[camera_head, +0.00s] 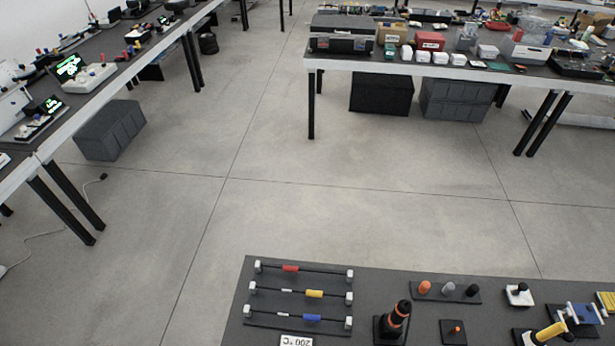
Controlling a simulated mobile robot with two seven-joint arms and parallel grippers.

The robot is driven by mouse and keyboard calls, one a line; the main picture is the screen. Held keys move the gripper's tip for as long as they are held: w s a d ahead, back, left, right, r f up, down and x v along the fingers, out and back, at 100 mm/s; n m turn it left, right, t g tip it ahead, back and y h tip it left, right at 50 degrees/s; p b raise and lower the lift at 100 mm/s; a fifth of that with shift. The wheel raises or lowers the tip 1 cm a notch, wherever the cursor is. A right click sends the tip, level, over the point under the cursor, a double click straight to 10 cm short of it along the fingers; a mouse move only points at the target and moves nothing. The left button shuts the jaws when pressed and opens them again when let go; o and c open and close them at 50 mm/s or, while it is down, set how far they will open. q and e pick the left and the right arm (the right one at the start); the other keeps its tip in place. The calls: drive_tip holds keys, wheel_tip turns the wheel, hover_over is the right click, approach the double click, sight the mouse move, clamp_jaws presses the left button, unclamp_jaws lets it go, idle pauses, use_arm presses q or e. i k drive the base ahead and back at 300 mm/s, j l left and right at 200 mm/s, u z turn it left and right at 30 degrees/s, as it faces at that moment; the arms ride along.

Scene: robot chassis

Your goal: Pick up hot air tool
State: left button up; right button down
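A dark table (350,272) stands at the bottom right of the head view. An upright black tool with orange bands (398,318) stands on it in a dark base; it may be the hot air tool, but I cannot tell for sure. A yellow-handled tool (550,332) lies tilted in a holder at the lower right, partly cut off by the frame edge. A white label reading 200 °C (297,341) lies at the bottom edge. Neither of my grippers is in view.
A rack with red, yellow and blue pieces (300,293) lies left on the near table. A strip with several knobs (447,291) and a white block with a black knob (519,295) are behind. Cluttered benches stand far left and far right. Grey floor (290,190) is open between.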

sight(393, 321)
drive_tip(key=u, duration=0.15)
drive_tip(key=l+z, duration=0.2)
drive_tip(key=z, duration=0.9)
drive_tip(key=k+l, duration=0.05)
